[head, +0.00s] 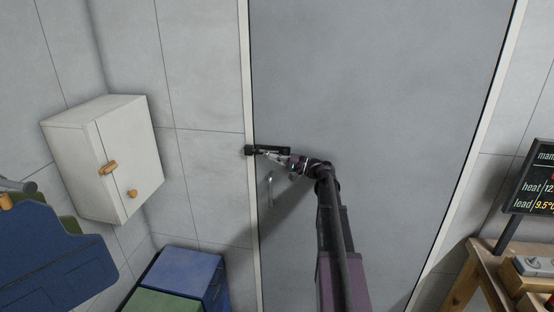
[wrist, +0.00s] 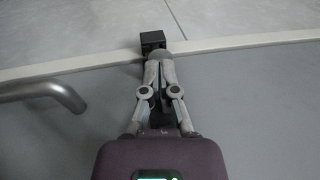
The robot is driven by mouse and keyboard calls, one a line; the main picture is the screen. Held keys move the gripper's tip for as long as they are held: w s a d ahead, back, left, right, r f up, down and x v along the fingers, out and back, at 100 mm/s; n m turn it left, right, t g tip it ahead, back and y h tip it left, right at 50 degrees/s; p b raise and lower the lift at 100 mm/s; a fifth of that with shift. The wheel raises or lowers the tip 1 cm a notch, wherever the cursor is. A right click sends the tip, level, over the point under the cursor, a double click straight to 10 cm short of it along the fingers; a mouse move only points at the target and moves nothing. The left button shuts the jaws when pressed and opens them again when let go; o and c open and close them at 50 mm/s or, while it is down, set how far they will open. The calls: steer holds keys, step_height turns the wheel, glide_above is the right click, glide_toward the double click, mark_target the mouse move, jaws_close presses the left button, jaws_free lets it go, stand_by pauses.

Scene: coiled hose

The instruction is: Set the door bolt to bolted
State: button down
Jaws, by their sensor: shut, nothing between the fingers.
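The door bolt (head: 280,149) is a small dark fitting on the left edge of the grey door (head: 370,90). Its black keeper block (head: 249,150) sits on the pale door frame, and the block also shows in the wrist view (wrist: 153,41). My gripper (head: 266,153) is at the bolt, close to the frame. In the wrist view my gripper (wrist: 159,60) is shut, with its fingertips just in front of the block. I cannot tell if they touch it. The fingers hide part of the bolt, and I cannot tell whether its rod sits in the keeper.
A metal door handle (head: 270,188) is just below the bolt; it shows left of my fingers in the wrist view (wrist: 45,90). A white wall cabinet (head: 130,160) hangs at left, above a blue box (head: 185,270). A wooden bench (head: 490,275) stands at right.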

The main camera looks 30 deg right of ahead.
steer(key=shift+a, duration=0.1)
steer(key=shift+f, duration=0.1)
steer(key=b+v, duration=0.2)
steer(key=v, duration=1.2)
stand_by(0.6)
